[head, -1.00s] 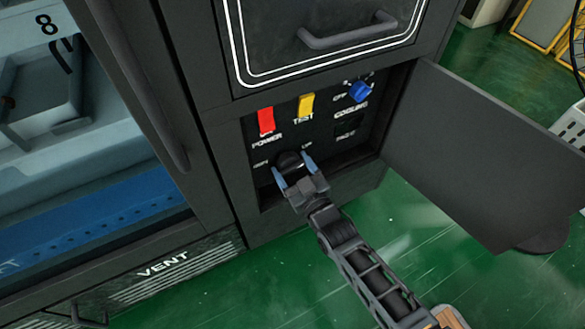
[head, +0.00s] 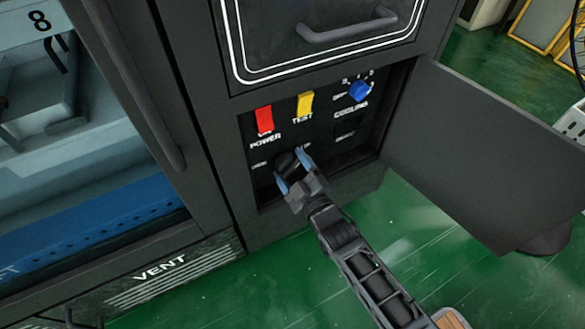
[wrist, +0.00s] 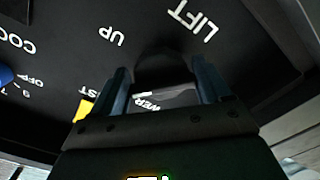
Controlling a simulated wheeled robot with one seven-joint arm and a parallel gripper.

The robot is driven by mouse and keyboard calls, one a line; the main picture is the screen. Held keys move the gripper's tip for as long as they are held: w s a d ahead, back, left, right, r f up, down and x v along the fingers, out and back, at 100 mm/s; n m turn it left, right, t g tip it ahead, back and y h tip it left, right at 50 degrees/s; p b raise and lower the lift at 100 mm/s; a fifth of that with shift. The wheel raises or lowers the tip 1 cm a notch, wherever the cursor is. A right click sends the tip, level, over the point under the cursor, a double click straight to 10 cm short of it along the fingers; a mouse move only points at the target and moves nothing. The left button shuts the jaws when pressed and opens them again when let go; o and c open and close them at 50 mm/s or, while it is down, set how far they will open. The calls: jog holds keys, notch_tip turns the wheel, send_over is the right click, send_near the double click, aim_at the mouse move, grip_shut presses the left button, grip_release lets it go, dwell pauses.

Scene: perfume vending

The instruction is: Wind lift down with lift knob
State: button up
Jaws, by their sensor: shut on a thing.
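The lift knob (head: 286,161) is black and round and sits low on the recessed control panel, under the red power switch. In the wrist view the knob (wrist: 165,68) shows dark between the fingers, with the words LIFT and UP on the panel beyond it. My gripper (head: 293,171) is shut on the knob, one blue-grey finger on each side; it also shows in the wrist view (wrist: 167,90). The gripper hides part of the knob and some lettering around it.
Above the knob are the red power switch (head: 264,119), the yellow test switch (head: 305,104) and the blue cooling knob (head: 359,91). The open panel door (head: 475,150) stands out to the right. A drawer handle (head: 348,24) is above. Green floor (head: 270,285) lies clear below.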

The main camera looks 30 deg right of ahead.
jog(key=shift+a+f, duration=0.1)
jog(key=shift+a, duration=0.1)
jog(key=o, duration=0.8)
jog(key=shift+c, duration=0.2)
jog(key=shift+o, duration=1.3)
jog(key=shift+d, duration=0.1)
jog(key=shift+s, duration=0.1)
jog(key=s+p, duration=0.2)
jog(key=s, duration=0.5)
jog(key=shift+s, duration=0.3)
